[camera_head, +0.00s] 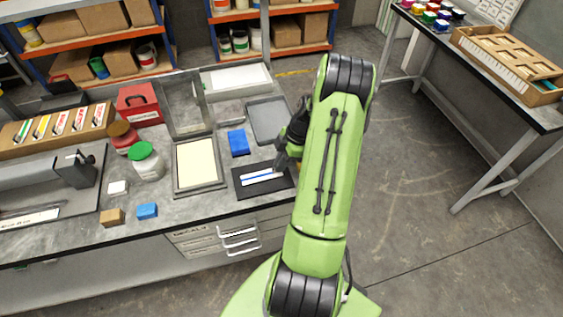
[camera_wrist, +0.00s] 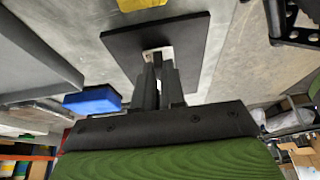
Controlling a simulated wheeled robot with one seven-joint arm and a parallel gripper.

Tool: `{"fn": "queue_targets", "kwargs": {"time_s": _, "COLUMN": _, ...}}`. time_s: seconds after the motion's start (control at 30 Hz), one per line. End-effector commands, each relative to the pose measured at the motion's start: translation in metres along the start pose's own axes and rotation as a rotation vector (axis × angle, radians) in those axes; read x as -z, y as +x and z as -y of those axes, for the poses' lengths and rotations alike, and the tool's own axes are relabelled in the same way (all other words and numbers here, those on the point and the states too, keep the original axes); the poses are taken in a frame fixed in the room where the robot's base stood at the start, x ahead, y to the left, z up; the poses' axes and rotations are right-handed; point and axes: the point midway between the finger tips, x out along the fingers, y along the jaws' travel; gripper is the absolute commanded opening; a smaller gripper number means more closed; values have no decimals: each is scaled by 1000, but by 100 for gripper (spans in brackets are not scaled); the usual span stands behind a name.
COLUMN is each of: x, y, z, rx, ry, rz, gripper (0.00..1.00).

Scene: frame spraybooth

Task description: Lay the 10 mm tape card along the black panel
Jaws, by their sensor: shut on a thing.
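The black panel (camera_head: 241,192) lies flat on the grey bench at its front right; it also shows in the wrist view (camera_wrist: 192,29). A white card with a blue stripe (camera_head: 258,177), which looks like the tape card, lies lengthwise over the panel's middle in the head view. My gripper (camera_head: 279,169) is at the card's right end, over the panel. In the wrist view my gripper (camera_wrist: 160,68) is shut on the card, whose white end (camera_wrist: 152,53) shows at the fingertips. I cannot tell whether the card touches the panel. Printing on the card is too small to read.
A card rack (camera_head: 57,127) with coloured stripes is at the far left. The bench's front edge is close.

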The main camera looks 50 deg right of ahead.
Motion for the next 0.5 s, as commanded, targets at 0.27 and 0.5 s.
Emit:
{"fn": "queue_targets", "kwargs": {"time_s": 0.27, "x": 0, "y": 2, "z": 0, "rx": 0, "ry": -1, "rz": 0, "gripper": 0}}
{"fn": "queue_targets", "kwargs": {"time_s": 0.5, "x": 0, "y": 2, "z": 0, "rx": 0, "ry": 0, "rz": 0, "gripper": 22}}
